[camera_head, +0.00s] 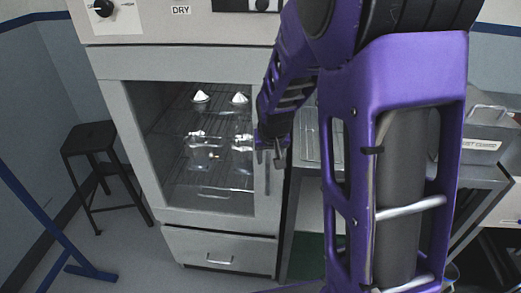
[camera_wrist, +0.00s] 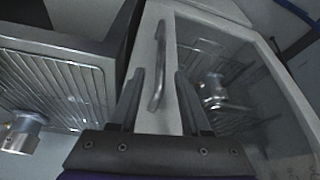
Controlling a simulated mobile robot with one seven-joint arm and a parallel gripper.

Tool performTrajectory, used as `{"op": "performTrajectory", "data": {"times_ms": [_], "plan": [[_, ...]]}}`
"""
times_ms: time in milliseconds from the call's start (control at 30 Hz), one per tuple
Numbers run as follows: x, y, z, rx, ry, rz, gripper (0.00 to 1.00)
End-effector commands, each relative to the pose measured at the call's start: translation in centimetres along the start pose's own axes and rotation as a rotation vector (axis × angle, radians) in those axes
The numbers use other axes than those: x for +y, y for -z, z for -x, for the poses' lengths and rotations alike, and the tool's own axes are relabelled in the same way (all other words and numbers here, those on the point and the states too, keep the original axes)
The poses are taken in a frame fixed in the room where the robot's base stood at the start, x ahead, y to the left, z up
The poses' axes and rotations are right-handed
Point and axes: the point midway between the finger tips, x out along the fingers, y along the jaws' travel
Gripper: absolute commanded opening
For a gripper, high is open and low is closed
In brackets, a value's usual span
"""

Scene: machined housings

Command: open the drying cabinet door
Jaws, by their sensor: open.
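The drying cabinet (camera_head: 125,130) is a grey unit with a DRY label and a framed glass door (camera_head: 263,205) that looks shut. Racks and several objects show through the glass. The door's vertical bar handle (camera_wrist: 160,62) is on the door frame in the wrist view; in the head view my gripper and arm hide most of it. My gripper (camera_head: 269,158) is open in front of the door's right edge. In the wrist view its two fingers (camera_wrist: 159,78) point at the handle, one on each side of it in the picture. Whether they touch it I cannot tell.
A drawer (camera_head: 220,257) with a bar handle is below the door. A black stool (camera_head: 90,140) stands left of the cabinet, near a blue frame (camera_head: 50,230). An open wire rack (camera_wrist: 60,85) lies left in the wrist view. Floor before the cabinet looks clear.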

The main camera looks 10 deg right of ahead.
Motion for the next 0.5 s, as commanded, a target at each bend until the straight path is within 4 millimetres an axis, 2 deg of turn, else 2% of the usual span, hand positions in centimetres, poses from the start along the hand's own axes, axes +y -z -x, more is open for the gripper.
{"op": "performTrajectory", "data": {"times_ms": [33,200,500], "plan": [[0.1,-0.1,-1.1,-0.004,-0.001,-0.001,0.47],[0.0,0.0,-3.2,-0.001,0.0,0.0,0.47],[0.0,0.0,-4.3,0.0,0.001,-0.001,0.47]]}}
